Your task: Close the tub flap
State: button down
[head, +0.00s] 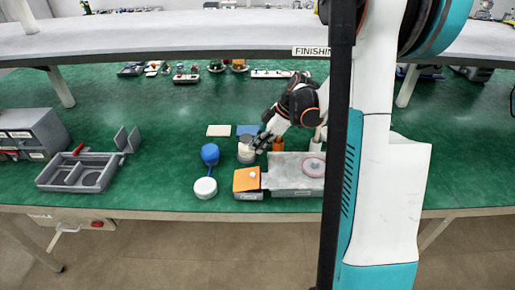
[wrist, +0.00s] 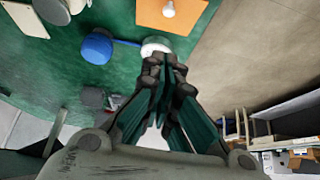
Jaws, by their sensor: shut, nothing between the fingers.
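An orange flap (head: 246,179) with a pale round knob sits on a small grey tub (head: 249,195) near the table's front edge. The flap looks slanted; how far it stands open I cannot tell. It also shows at the top of the wrist view, as an orange panel (wrist: 182,14). My gripper (head: 257,144) is over the table behind the flap, apart from it, by a white-topped canister (head: 246,155). In the wrist view its fingers (wrist: 165,60) are shut and empty, and their tips overlap a white round pot (wrist: 156,46).
A blue round cap (head: 209,154) is joined by a strap to the white pot (head: 205,188). A grey tray (head: 290,186) with a pink disc stands right of the flap. A divided grey box (head: 48,181) is at the left.

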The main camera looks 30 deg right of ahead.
jog(key=b, duration=0.2)
send_over(254, 173)
jog(key=w+a, duration=0.1)
jog(key=a, duration=0.1)
notch_tip(254, 173, down, 6)
jog(key=f, duration=0.1)
jog(key=d+f+b, duration=0.1)
jog(key=shift+f, duration=0.3)
jog(key=shift+s+d+f, duration=0.15)
jog(key=shift+f, duration=0.45)
jog(key=shift+s+d+f+b, duration=0.35)
jog(key=shift+d+f+b, duration=0.15)
jog(key=shift+f+b, duration=0.15)
jog(key=shift+s+d+f+b, duration=0.3)
jog(key=shift+d+f+b, duration=0.15)
jog(key=shift+f+b, duration=0.2)
jog(key=shift+r, duration=0.25)
